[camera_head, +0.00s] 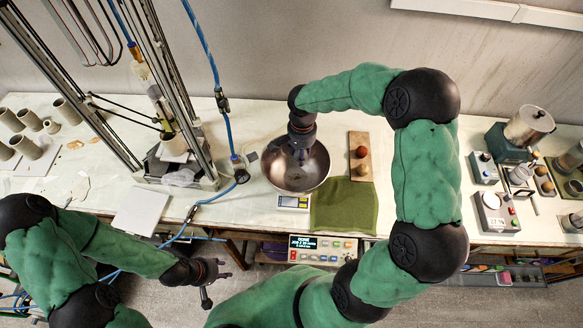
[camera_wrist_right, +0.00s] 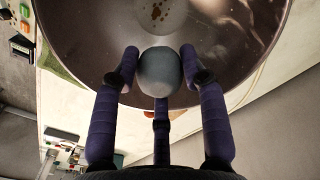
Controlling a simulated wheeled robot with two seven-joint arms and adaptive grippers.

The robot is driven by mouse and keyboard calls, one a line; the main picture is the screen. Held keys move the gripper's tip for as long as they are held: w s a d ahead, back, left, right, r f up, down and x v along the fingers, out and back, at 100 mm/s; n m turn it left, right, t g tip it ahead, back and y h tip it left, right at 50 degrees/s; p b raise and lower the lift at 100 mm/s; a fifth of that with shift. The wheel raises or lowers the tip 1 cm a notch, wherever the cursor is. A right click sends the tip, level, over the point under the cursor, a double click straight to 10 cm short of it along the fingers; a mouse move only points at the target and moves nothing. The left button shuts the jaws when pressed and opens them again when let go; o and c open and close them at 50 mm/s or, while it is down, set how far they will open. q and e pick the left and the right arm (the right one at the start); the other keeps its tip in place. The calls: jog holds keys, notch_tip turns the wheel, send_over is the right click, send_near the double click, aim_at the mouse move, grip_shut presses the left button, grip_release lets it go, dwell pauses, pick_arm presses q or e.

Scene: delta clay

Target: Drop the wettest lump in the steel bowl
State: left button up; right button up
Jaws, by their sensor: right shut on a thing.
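The steel bowl (camera_head: 318,170) stands on a small scale (camera_head: 292,202) near the table's middle. My right gripper (camera_head: 300,156) is over the bowl, pointing down. In the right wrist view, its purple fingers (camera_wrist_right: 158,75) are shut on a smooth grey lump (camera_wrist_right: 159,70). The bowl (camera_wrist_right: 90,50) fills the background there, with brown specks on its bottom. A reddish lump (camera_head: 361,151) and a tan lump (camera_head: 363,169) sit on a wooden board (camera_head: 358,138) right of the bowl. My left gripper (camera_head: 216,284) is open and empty, low in front of the table.
A green cloth (camera_head: 343,207) lies right of the scale. A tall metal frame with a blue hose (camera_head: 205,45) stands left. Several grey cups (camera_head: 67,112) are at the far left. A pot (camera_head: 528,126) and small devices stand at the right. A control panel (camera_head: 322,248) is below the table edge.

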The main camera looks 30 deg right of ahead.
jog(key=shift+f, duration=0.65)
jog(key=o, duration=1.4)
jog(key=shift+r, duration=0.2)
notch_tip(320, 180, up, 12)
jog(key=shift+f, duration=0.15)
